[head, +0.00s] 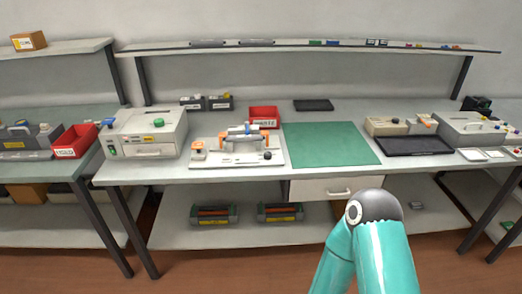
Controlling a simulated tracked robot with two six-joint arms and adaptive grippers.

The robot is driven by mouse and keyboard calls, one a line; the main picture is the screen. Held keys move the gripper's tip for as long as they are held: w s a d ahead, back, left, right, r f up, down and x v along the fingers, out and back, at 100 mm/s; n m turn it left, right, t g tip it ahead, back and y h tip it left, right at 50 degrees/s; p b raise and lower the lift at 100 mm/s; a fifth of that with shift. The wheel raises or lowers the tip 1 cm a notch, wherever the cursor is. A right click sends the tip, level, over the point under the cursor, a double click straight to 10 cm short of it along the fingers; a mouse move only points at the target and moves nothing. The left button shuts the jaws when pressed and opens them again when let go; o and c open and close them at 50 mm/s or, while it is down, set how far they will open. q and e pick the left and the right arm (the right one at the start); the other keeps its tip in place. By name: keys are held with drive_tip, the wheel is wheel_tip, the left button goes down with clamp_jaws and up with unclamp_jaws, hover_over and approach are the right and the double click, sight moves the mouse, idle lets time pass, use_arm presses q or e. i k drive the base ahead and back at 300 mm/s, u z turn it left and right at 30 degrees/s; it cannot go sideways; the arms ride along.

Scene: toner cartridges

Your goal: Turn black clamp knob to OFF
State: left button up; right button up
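A white fixture board (225,162) stands on the workbench left of the green mat. It carries a white clamp frame with a grey and blue cylinder (240,132) and orange parts on top. A small black knob (267,155) sits at the board's right front; its setting and any OFF mark are too small to read. An orange knob (198,145) is at the board's left. Neither gripper is in view. Only a teal arm of mine shows at the bottom right of centre, well in front of the bench and apart from the fixture.
A grey machine box (146,135) stands left of the fixture, a red bin (264,116) behind it. The green mat (330,144) is bare. A black tray (413,146) and more equipment stand at the right. A drawer (338,189) hangs under the bench.

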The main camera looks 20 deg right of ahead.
sight(268, 155)
drive_tip(key=i, duration=0.9)
